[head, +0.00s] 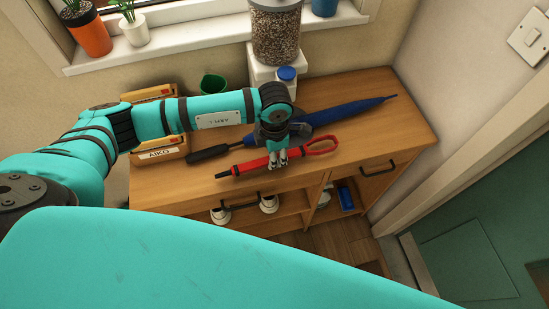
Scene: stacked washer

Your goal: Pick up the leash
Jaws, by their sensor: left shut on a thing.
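The leash (250,166) is red with a black tip at its left end and a loop at its right end. It lies at the front edge of the wooden cabinet top. My left gripper (278,160) reaches down over the leash's middle and is shut on it. I cannot tell whether the leash is lifted off the surface. My right gripper is not in view.
A blue umbrella (345,113) lies just behind the leash on the cabinet top (405,125). The right end is clear.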

